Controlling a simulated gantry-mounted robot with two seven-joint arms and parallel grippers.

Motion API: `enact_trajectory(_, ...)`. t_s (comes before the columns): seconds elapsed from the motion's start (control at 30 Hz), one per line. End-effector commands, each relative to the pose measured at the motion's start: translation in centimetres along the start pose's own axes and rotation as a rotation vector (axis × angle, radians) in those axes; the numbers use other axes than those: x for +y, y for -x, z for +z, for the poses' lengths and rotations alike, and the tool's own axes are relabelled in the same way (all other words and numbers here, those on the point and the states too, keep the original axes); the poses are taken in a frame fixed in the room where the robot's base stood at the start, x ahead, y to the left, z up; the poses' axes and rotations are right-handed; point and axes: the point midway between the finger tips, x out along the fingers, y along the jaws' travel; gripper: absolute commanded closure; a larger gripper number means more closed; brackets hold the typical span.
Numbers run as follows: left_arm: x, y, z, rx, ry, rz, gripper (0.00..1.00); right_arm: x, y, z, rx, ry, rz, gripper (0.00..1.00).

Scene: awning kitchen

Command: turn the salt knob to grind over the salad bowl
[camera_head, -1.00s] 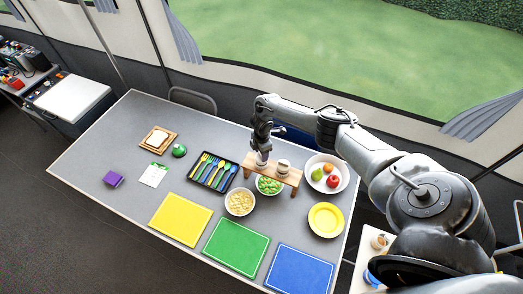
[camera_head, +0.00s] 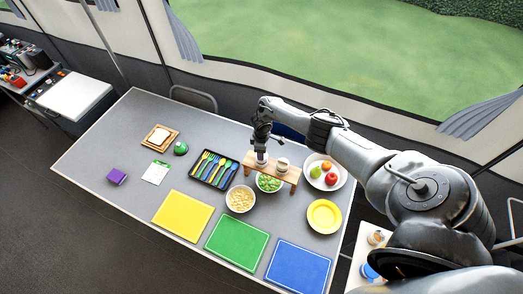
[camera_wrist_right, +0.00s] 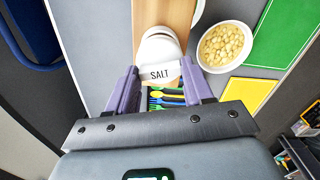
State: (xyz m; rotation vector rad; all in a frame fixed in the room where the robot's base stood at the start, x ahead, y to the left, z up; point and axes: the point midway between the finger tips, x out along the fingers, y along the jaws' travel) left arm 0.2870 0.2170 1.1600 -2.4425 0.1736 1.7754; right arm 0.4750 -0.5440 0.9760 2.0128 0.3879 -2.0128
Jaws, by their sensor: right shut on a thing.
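The white salt grinder (camera_wrist_right: 160,52), with a band reading SALT, sits between the purple fingers of my right gripper (camera_wrist_right: 160,88) in the right wrist view. In the head view my right gripper (camera_head: 261,152) points down and is shut on the top of the salt grinder (camera_head: 261,160), at the left part of the wooden stand (camera_head: 287,174). The salad bowl (camera_head: 257,187) with green pieces is just in front of and below the stand. My left gripper is in neither view.
A second light grinder (camera_head: 282,164) stands to the right on the stand. A fruit bowl (camera_head: 341,183) is right of it, a bowl of pale food (camera_head: 229,204) is left of the salad bowl. A cutlery tray (camera_head: 214,169) is left, and coloured mats (camera_head: 237,243) lie in front.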

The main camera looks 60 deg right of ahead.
Motion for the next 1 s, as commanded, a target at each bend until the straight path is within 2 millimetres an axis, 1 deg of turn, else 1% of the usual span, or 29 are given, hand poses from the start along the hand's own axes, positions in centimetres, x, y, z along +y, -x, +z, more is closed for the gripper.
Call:
enact_trajectory(0.43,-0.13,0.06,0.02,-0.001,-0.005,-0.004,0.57,-0.03,0.08,-0.04,0.000,-0.009,-0.002,0.79)
enact_trajectory(0.47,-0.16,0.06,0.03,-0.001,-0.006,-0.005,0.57,-0.03,0.08,-0.03,0.000,-0.009,-0.002,0.46)
enact_trajectory(0.6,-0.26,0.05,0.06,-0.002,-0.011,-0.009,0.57,-0.02,0.07,-0.03,0.000,-0.009,-0.001,0.25)
enact_trajectory(0.63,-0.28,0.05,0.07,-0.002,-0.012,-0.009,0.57,-0.01,0.07,-0.03,0.001,-0.009,-0.001,0.23)
enact_trajectory(0.87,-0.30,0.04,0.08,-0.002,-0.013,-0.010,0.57,0.00,0.05,-0.01,0.000,-0.009,0.000,0.23)
enact_trajectory(1.0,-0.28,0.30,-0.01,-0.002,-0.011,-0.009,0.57,0.04,0.61,0.00,0.001,-0.008,0.000,0.23)
